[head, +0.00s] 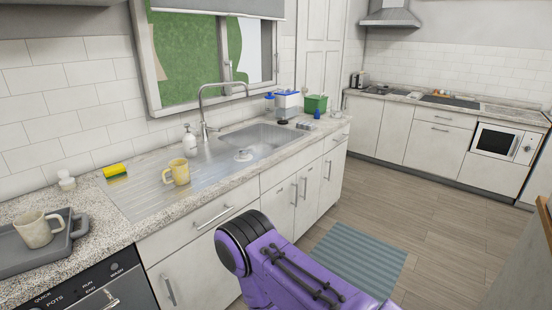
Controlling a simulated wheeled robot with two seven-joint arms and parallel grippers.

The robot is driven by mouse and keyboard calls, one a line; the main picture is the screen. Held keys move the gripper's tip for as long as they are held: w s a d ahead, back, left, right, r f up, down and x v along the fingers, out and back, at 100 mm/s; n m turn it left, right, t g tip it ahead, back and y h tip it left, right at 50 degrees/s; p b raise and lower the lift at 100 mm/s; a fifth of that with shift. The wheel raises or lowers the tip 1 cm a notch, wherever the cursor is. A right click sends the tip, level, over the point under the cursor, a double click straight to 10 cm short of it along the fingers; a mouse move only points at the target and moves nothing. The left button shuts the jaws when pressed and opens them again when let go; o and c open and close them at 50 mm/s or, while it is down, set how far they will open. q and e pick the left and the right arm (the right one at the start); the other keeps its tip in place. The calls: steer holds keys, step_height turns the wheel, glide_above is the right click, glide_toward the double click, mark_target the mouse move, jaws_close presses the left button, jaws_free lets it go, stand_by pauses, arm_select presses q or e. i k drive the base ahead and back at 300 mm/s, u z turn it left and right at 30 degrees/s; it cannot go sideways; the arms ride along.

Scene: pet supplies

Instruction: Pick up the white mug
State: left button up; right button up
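An off-white mug (35,230) stands upright on a grey tray (20,268) on the counter at the far left of the head view. Its handle points right. A yellow mug (180,171) stands on the drainboard beside the sink. A small white item (243,155) is by the near edge of the sink basin; I cannot tell what it is. A purple and black link of my own arm shows at the bottom middle, in front of the cabinets. Neither gripper is in view.
A yellow sponge-like item (115,171), a white soap bottle (190,140) and a tall tap (205,110) stand around the sink (262,137). A green box (315,104) is farther along the counter. A blue striped mat (352,262) lies on open wooden floor.

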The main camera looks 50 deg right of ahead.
mark_target(33, 228)
steer(key=z, duration=1.45)
steer(key=i, duration=0.85)
steer(key=u, duration=2)
